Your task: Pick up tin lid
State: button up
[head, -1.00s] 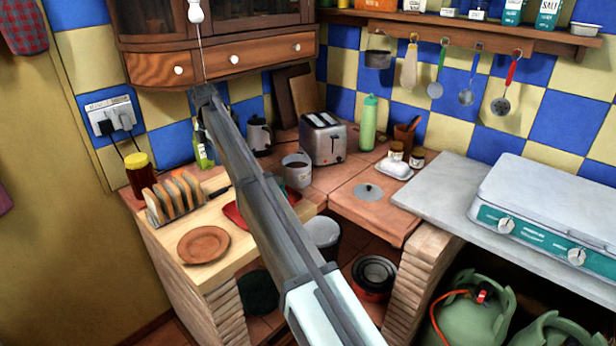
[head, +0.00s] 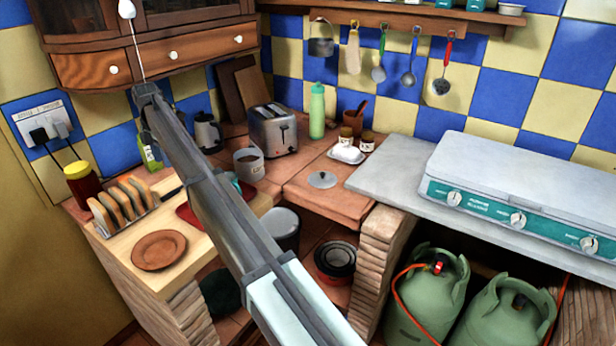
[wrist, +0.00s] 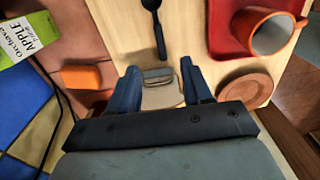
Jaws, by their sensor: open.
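The tin lid (head: 322,179) is a flat grey disc with a small knob. It lies on the brick counter (head: 300,190) right of the arm in the head view, in front of the toaster. I do not see the lid in the wrist view. My gripper (wrist: 160,72) is open and empty, over the left counter, well away to the left of the lid. In the wrist view a toast rack (wrist: 158,74) shows between and beyond its fingers. In the head view my arm hides part of the left counter.
An orange mug (wrist: 265,32) shows in the wrist view. Bare brick surrounds the lid. A stove (head: 520,190) stands at right.

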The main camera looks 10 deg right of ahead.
jog(key=w+d+m+y, duration=0.15)
jog(key=d+m, duration=0.25)
jog(key=d, duration=0.9)
jog(key=w+d+m, duration=0.2)
jog(key=d+m, duration=0.1)
jog(key=d, duration=1.1)
jog(key=m+t, duration=0.2)
jog(key=m, duration=0.7)
send_near(323, 173)
jog(key=f, duration=0.2)
jog(key=w+f, duration=0.1)
jog(key=shift+a+f+y, duration=0.15)
jog(key=shift+a+y, duration=0.2)
jog(key=shift+x, duration=2.55)
jog(key=shift+s+d, duration=0.15)
jog(key=shift+d, duration=0.05)
jog(key=shift+c, duration=0.2)
grip_shut()
